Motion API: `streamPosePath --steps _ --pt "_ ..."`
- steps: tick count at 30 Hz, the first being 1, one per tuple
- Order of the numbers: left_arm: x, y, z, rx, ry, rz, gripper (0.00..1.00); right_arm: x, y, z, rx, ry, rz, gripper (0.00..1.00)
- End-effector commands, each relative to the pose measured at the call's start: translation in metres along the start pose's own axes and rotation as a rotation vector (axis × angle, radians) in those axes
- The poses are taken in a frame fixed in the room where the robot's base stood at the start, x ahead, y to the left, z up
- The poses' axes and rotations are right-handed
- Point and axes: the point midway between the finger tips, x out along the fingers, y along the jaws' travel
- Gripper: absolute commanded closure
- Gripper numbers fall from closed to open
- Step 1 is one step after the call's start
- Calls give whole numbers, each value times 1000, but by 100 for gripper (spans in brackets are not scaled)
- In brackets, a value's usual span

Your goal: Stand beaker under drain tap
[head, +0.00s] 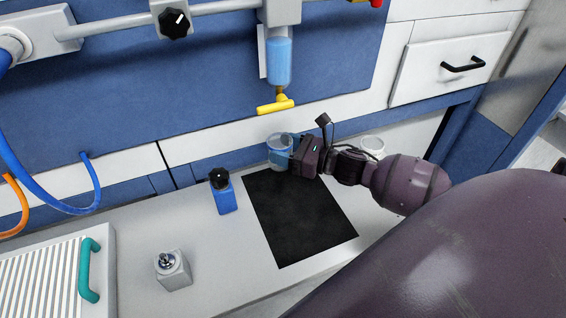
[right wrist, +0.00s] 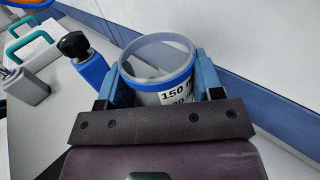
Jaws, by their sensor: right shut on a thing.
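The clear beaker (head: 279,152), with blue bands, is upright at the back edge of the black mat. In the right wrist view the beaker (right wrist: 158,62) shows a "150" label and an open rim. My right gripper (head: 293,154) is shut on its sides, coming from the right. The yellow drain tap (head: 275,105) hangs from a blue-filled clear vessel (head: 279,62) on the wall, above the beaker in the head view. I cannot tell whether the beaker's base touches the surface. My left gripper is not in view.
A grey block (head: 172,270) and a teal-handled tray (head: 106,270) are further left. The mat is clear.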

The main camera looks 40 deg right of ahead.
Motion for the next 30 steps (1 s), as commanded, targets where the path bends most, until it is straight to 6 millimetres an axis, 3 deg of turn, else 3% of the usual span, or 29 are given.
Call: streamPosePath --steps 14,29,30 --pt "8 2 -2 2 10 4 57 0 -1 -49 0 0 -2 63" --pt "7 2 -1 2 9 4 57 2 -2 -58 -1 0 0 63" --pt "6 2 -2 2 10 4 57 2 -2 -56 -2 0 0 34"
